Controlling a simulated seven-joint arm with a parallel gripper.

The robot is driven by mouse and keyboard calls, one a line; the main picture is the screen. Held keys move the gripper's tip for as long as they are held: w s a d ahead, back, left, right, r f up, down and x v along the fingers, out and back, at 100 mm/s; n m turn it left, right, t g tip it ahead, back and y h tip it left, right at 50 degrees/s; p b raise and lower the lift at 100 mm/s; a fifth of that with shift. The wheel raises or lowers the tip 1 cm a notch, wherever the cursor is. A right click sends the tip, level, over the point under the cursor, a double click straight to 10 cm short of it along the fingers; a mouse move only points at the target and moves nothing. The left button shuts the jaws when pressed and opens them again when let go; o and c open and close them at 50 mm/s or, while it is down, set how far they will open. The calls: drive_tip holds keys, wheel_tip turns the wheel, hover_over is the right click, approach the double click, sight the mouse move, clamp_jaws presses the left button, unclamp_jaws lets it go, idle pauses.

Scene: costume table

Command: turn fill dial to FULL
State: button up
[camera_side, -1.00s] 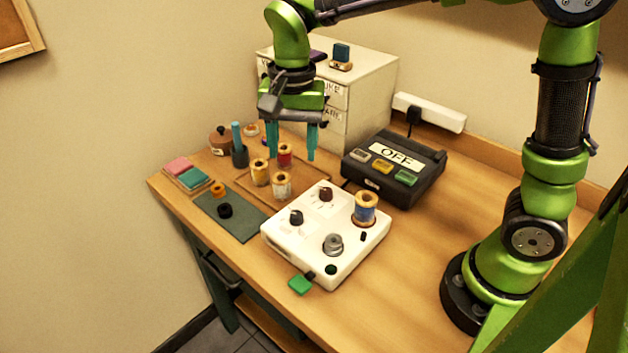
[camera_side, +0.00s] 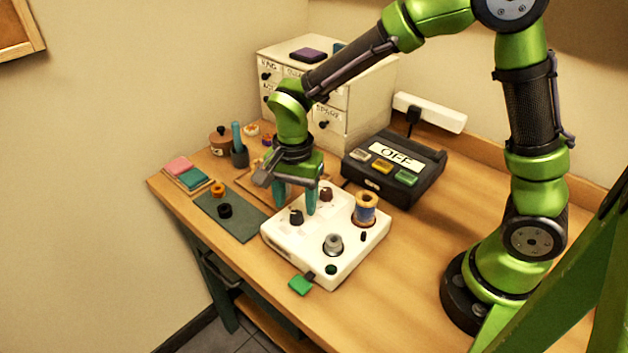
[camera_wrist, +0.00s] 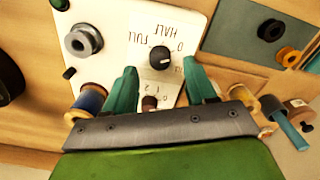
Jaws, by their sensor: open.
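The white machine box (camera_side: 290,250) stands on the table. Its black fill dial (camera_side: 296,216) also shows in the wrist view (camera_wrist: 161,57), beside upside-down labels 0, HALF and FULL. A light mark shows on the knob, but I cannot tell exactly which label it points at. My gripper (camera_side: 295,202) is open and points down over the box. In the wrist view my gripper's teal fingertips (camera_wrist: 160,70) lie apart to either side of the dial, with nothing between them. I cannot tell their exact height.
A brown dial (camera_side: 326,194), a blue thread spool (camera_side: 365,208) and a silver bobbin (camera_side: 333,243) are on the same box. A black OFF unit (camera_side: 400,165) stands behind right. A dark mat (camera_side: 240,222) lies left.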

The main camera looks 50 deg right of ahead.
sight(297, 217)
drive_tip(key=shift+f, duration=1.5)
drive_tip(key=shift+c, duration=0.2)
clamp_jaws()
